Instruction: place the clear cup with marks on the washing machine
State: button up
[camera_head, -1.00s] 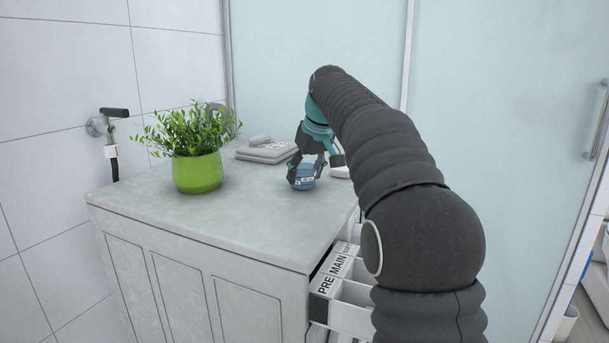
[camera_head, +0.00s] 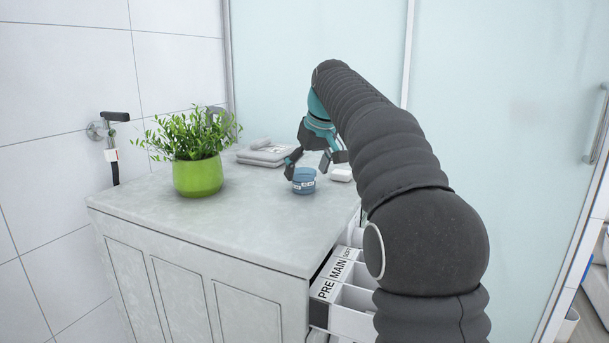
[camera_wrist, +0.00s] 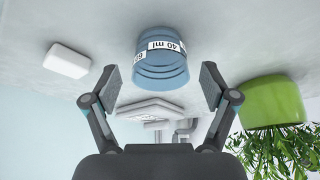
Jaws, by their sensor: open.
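The clear cup with marks (camera_head: 304,181) looks bluish, with a white band reading "40 ml" in the wrist view (camera_wrist: 160,66). It stands upright on the grey stone-like top (camera_head: 240,225) of a cabinet-like unit with an open detergent drawer, which appears to be the washing machine. My gripper (camera_head: 308,163) is open just above and behind the cup. In the wrist view the cup lies beyond and between the spread fingertips (camera_wrist: 162,86), with gaps on both sides.
A green potted plant (camera_head: 198,175) stands left of the cup. Folded towels (camera_head: 267,154) lie behind it, and a white soap-like block (camera_head: 340,175) lies to its right. The open drawer (camera_head: 345,300) juts out at the front right. The front of the top is clear.

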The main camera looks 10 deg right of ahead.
jog(key=v, duration=1)
jog(key=shift+p, duration=0.35)
